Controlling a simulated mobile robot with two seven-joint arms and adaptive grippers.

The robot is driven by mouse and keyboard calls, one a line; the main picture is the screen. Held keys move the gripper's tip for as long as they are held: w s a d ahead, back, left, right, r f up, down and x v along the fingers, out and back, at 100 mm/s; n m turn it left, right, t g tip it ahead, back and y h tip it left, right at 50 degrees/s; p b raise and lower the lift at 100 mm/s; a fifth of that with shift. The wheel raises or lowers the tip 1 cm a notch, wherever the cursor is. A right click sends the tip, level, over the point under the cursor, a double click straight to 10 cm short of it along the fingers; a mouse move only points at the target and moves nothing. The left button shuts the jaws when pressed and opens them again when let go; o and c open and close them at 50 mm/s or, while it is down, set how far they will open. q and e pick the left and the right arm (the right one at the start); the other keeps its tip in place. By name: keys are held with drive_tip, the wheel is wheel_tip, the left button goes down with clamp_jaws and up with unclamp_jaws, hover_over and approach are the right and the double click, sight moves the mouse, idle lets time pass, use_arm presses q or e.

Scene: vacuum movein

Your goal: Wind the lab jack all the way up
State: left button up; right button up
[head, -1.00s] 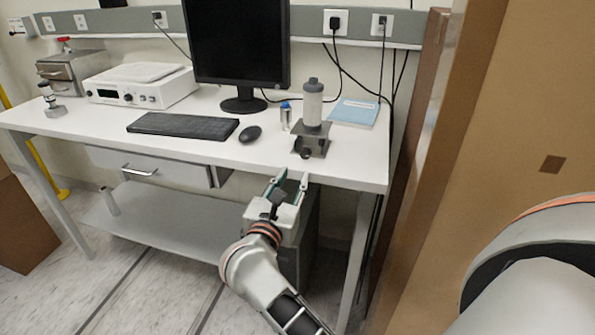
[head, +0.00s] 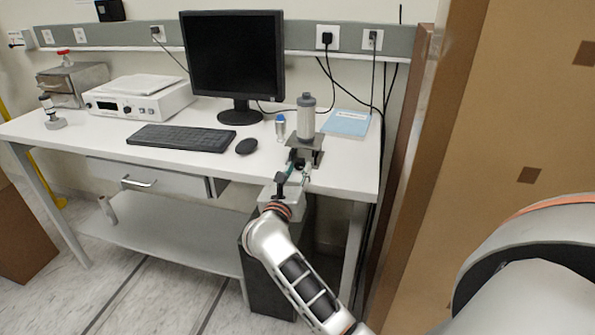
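The lab jack (head: 317,156) stands near the front edge of the white bench, right of the mouse. A grey-capped pale bottle (head: 306,119) stands upright on its top plate. The jack's dark knob (head: 299,165) faces the front edge. My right gripper (head: 298,171) points at the jack from the front, with its two fingers apart on either side of the knob. I cannot tell whether the fingers touch it. The fingers hide part of the jack's lower front. My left gripper is not in view.
A small blue-capped vial (head: 280,127) stands close to the jack's left. A blue booklet (head: 346,123) lies behind right. The mouse (head: 246,146), keyboard (head: 181,137) and monitor (head: 233,55) are further left. A tall brown panel (head: 500,130) closes off the right side.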

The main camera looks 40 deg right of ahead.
clamp_jaws()
drive_tip(key=shift+f+m+b, duration=0.3)
drive_tip(key=shift+m+b, duration=0.7)
drive_tip(key=shift+b, duration=0.2)
drive_tip(key=shift+r+m, duration=0.1)
drive_tip(key=shift+m, duration=0.2)
drive_tip(key=shift+r+b, duration=0.25)
drive_tip(key=shift+b, duration=0.05)
unclamp_jaws()
